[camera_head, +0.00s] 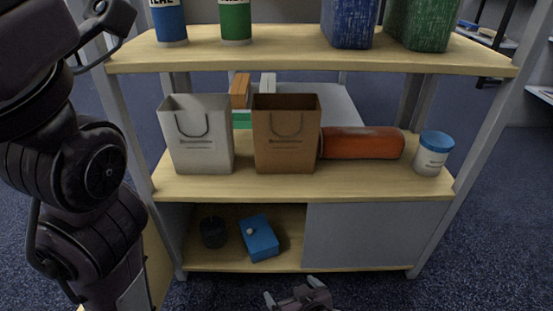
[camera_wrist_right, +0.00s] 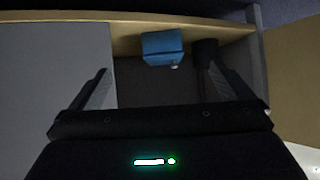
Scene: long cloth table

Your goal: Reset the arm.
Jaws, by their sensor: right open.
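My right gripper (camera_head: 293,291) shows at the bottom edge of the head view, in front of the shelf's lowest level. In the right wrist view my right gripper (camera_wrist_right: 158,72) has its two fingers spread wide with nothing between them. It faces the open compartment, apart from the blue box (camera_wrist_right: 162,46) inside. My left arm fills the left side of the head view; its gripper is not in view.
The shelf (camera_head: 350,184) holds a white bag (camera_head: 201,150), a brown bag (camera_head: 286,150), an orange-red roll (camera_head: 362,144) and a blue-lidded jar (camera_head: 432,155). Below are a blue box (camera_head: 259,238), a dark round object (camera_head: 213,232) and a grey panel (camera_head: 370,236).

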